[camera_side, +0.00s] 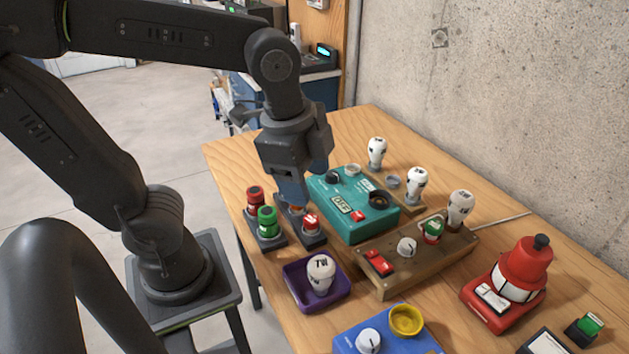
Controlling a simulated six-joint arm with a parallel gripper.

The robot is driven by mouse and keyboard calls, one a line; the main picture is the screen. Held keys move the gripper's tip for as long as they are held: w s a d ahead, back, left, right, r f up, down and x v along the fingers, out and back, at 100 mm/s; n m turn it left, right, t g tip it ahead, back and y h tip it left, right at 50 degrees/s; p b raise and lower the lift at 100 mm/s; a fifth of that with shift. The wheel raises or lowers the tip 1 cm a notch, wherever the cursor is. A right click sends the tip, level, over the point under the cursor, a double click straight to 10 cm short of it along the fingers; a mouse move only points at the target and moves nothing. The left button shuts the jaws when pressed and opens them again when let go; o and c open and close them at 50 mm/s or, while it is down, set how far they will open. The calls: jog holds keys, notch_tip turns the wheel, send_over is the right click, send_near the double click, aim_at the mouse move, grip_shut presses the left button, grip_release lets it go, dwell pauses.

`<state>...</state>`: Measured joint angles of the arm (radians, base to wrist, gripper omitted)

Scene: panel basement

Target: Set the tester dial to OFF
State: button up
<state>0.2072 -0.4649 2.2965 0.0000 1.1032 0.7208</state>
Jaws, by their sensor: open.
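A teal box (348,226), which looks like the tester, sits on the wooden table. It has a small display (341,204), a large black round part (379,200) at its right, a small dark knob (333,177) at its far left and a red button (357,216). Which of these is the dial, and its setting, I cannot tell. My gripper (291,197) points down at the left edge of the teal box, above the small holders with red parts. Its fingertips are partly hard to see; it is open and holds nothing visible.
Red and green cylinders (267,221) stand in dark holders at left. A purple tray (333,297) holds a white bulb (320,272). A wooden switch board (400,271), blue box (375,338) and red device (520,272) crowd the front and right. More bulbs (376,152) stand behind.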

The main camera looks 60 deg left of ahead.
jog(key=d+m, duration=0.1)
jog(key=m, duration=0.1)
jog(key=d+m+g, duration=0.1)
jog(key=m, duration=0.1)
jog(key=shift+w, duration=0.15)
jog(key=shift+a, duration=0.1)
jog(key=s+a+n+t, duration=0.1)
jog(key=a+n+t, duration=0.3)
jog(key=n, duration=1)
jog(key=shift+s+a+f+n, duration=0.15)
jog(key=shift+s+a+n, duration=0.2)
jog(key=shift+a, duration=0.9)
